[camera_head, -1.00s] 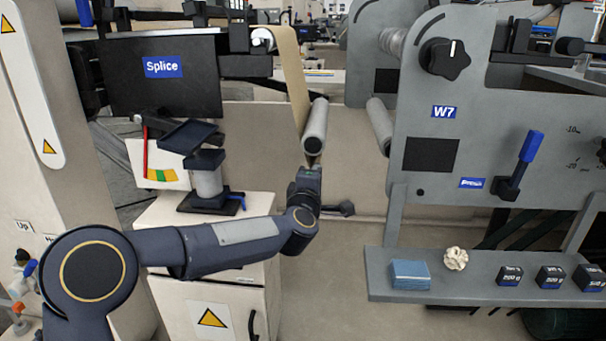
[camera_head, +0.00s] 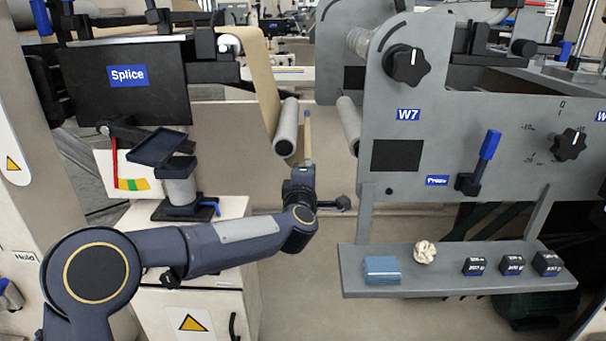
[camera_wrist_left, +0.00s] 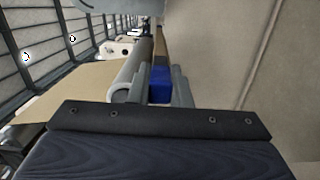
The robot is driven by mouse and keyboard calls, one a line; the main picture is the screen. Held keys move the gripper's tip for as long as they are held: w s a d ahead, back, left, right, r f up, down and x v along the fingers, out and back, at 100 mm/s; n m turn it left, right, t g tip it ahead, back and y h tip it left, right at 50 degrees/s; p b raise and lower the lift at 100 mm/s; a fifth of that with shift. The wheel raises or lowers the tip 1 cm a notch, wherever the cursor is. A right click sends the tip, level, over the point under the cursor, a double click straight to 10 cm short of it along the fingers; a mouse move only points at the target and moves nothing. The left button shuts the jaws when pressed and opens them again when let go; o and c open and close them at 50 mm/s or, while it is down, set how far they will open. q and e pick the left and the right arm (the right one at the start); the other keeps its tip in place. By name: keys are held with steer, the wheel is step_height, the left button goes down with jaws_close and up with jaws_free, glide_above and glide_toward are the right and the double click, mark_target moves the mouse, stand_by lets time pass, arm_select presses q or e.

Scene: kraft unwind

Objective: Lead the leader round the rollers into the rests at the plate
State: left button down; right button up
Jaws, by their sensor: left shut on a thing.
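The brown kraft web (camera_head: 262,85) hangs from an upper roller (camera_head: 230,44) down to the left grey roller (camera_head: 287,128). A narrow tan strip (camera_head: 308,130), seemingly the leader, rises from my left gripper (camera_head: 303,175) in the gap between the left roller and the right grey roller (camera_head: 349,124). In the left wrist view, my left gripper (camera_wrist_left: 161,88) is shut on a blue end piece (camera_wrist_left: 160,84), with the tan strip (camera_wrist_left: 160,46) running away beyond it. The left roller (camera_wrist_left: 133,70) lies close beside the fingers. The rests cannot be made out. My right gripper is out of view.
The grey W7 plate (camera_head: 440,140), with knobs and a blue-handled lever (camera_head: 488,146), stands to the right. Below it, a shelf (camera_head: 450,285) bears a blue pad, a crumpled ball and small black blocks. The Splice panel (camera_head: 125,80) and a cabinet (camera_head: 195,270) stand left.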

arm_select(q)
steer(key=shift+d+r+p, duration=0.4)
steer(key=shift+r+p, duration=0.05)
steer(key=shift+r, duration=0.15)
steer(key=shift+d+r+p, duration=0.35)
steer(key=shift+r+p, duration=0.05)
steer(key=shift+r, duration=0.2)
steer(key=shift+r, duration=0.15)
step_height(320, 180, up, 38)
steer(key=p, duration=3.3)
